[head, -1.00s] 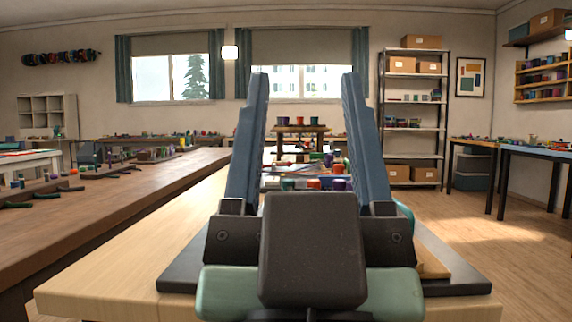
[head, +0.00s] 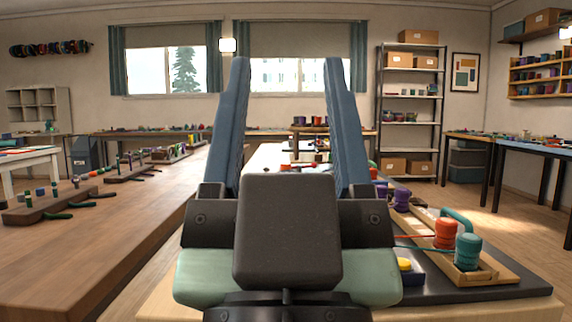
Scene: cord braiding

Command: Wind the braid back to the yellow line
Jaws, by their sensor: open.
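My gripper (head: 288,62) fills the middle of the head view, open and empty, with its two long blue-grey fingers upright in the picture. Right of it, a wooden tray (head: 496,272) on a black board (head: 505,292) holds an orange-red spool (head: 446,233) and a teal spool (head: 467,252). A red cord (head: 416,237) and a teal cord run left from them behind my gripper. Purple spools (head: 401,198) stand farther back. A teal curved handle (head: 460,218) shows behind the orange-red spool. The braid and the yellow line are not visible; my gripper hides the middle of the board.
A yellow round button (head: 404,265) on a dark blue box sits just right of my gripper. A long brown bench (head: 130,232) with pegged stands (head: 55,204) runs along the left. Open floor (head: 540,240) lies to the right.

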